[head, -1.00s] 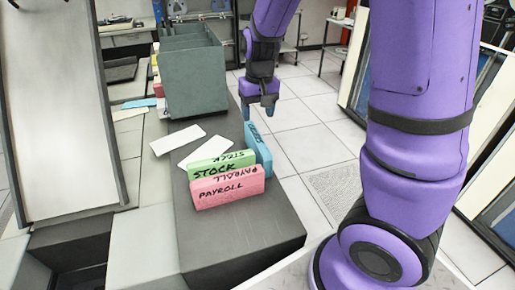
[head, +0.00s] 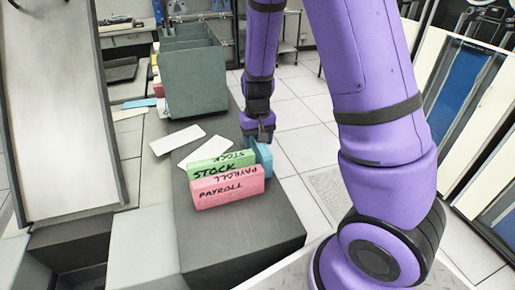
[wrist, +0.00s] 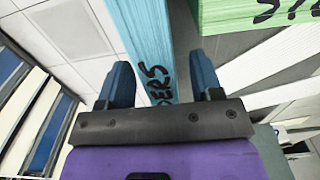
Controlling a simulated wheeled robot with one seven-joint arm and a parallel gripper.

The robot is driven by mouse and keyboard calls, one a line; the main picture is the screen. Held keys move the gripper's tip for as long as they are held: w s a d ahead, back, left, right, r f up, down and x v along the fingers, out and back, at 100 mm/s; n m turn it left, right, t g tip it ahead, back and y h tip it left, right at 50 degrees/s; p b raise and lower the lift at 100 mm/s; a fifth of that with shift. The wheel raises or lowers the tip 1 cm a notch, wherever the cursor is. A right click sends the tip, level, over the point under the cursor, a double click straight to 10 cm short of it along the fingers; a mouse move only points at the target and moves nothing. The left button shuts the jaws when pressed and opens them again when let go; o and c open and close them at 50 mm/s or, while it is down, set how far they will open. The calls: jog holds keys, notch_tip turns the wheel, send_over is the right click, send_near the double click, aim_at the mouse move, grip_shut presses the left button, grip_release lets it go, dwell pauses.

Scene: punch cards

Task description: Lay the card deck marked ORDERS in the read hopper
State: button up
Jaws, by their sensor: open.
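My gripper (head: 259,134) is at the far end of this deck, pointing down. In the wrist view my open fingers (wrist: 161,65) are on either side of the blue deck, with gaps visible, the wider one on the right. No label picks out the read hopper; a pale sloping chute (head: 62,110) with dark rails stands at the left.
The green STOCK deck (head: 213,170) and pink PAYROLL deck (head: 229,188) stand close beside the blue one. Two white cards (head: 178,140) lie flat behind them. A grey-green divided rack (head: 193,85) stands farther back. The counter's front (head: 240,235) is clear.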

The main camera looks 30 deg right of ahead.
jog(key=shift+f, duration=1.3)
jog(key=shift+c, duration=0.2)
grip_shut()
notch_tip(320, 180, up, 10)
jog(key=shift+s, duration=0.1)
